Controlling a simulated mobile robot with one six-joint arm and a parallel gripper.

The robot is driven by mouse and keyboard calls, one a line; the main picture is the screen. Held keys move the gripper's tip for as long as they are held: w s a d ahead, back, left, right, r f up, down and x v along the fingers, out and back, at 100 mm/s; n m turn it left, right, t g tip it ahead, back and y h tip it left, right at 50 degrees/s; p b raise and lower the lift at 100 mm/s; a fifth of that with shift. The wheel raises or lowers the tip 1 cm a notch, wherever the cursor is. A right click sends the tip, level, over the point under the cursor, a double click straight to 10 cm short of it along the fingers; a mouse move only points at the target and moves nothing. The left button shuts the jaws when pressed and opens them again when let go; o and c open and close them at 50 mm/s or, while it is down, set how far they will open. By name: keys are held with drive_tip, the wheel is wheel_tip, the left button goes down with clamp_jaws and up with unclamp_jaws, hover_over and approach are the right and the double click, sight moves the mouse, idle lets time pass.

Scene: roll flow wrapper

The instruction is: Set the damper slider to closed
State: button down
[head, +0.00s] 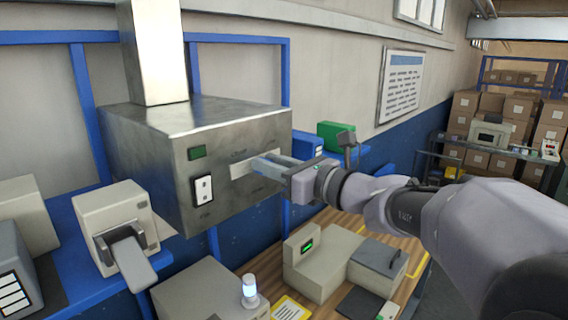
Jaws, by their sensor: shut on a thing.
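A brushed metal box (160,135) with a square duct (155,50) rising from it hangs at the left of the head view. Its right-hand face carries a pale slider plate (241,170). My gripper (262,165) reaches this plate from the right, and its fingers are shut on the damper slider there. The fingers hide the slider's knob and the right part of the plate, so I cannot tell its exact position. The lettering near the plate is too small to read.
A green indicator (198,152) and a white switch panel (203,189) sit left of the plate. A grey box with a lever (130,250) stands at lower left. Below my arm, a wooden table (335,222) carries beige machines (315,265) and a small lamp (249,290).

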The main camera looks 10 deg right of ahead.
sight(239, 165)
drive_tip(key=s+a, duration=0.2)
drive_tip(key=a, duration=0.1)
drive_tip(key=shift+s+a+b, duration=0.25)
drive_tip(key=shift+s+b, duration=0.05)
drive_tip(key=shift+w, duration=0.1)
drive_tip(key=c, duration=1.6)
unclamp_jaws()
drive_tip(key=shift+c, duration=0.2)
drive_tip(key=o, duration=0.3)
drive_tip(key=shift+o, duration=0.7)
drive_tip(key=shift+s+a, duration=0.2)
drive_tip(key=shift+d, duration=0.1)
drive_tip(key=shift+w, duration=0.1)
